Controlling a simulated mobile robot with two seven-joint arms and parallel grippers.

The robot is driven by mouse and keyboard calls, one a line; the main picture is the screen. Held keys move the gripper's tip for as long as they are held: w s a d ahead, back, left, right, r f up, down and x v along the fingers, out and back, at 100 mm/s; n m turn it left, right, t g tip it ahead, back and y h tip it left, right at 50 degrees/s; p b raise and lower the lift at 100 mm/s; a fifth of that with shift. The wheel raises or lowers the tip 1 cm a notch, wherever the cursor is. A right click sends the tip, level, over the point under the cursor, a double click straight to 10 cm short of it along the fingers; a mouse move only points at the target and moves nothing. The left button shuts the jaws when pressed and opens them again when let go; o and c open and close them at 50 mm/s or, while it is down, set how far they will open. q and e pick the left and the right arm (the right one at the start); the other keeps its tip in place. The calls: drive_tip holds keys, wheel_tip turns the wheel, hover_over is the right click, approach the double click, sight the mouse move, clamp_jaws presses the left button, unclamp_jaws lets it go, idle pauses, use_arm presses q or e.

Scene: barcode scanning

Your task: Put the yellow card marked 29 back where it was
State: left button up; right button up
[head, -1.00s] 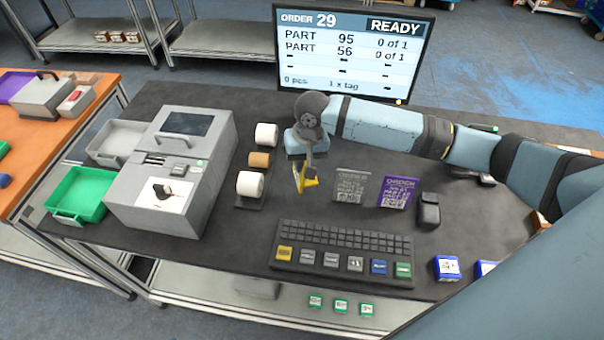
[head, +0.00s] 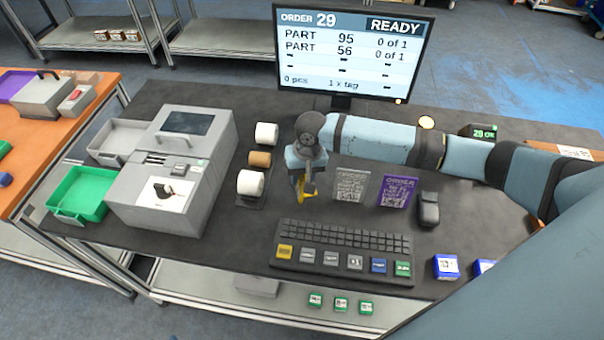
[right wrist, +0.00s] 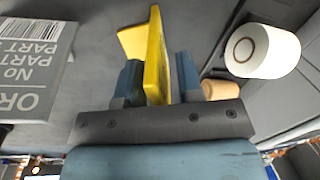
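My right gripper (head: 305,183) is over the table, left of the grey order card, with its fingers pointing down. It is shut on the yellow card (head: 310,190), which shows mostly edge-on below the fingers. In the right wrist view the yellow card (right wrist: 155,58) stands between the two blue fingers, with its bent foot toward the upper left. Its number is not readable. I cannot tell whether it touches the table. My left gripper is not in view.
A grey order card (head: 350,186) and a purple order card (head: 397,190) stand to the right. Paper rolls (head: 250,183) are on the left, and a keyboard (head: 343,246) is in front. The monitor (head: 352,50) shows order 29.

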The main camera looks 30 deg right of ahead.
drive_tip(key=shift+r, duration=0.1)
wheel_tip(320, 180, up, 12)
drive_tip(key=d, duration=0.1)
drive_tip(key=shift+s+d+b, duration=0.2)
drive_tip(key=shift+d+b, duration=0.1)
drive_tip(key=shift+b, duration=0.15)
idle(0.5)
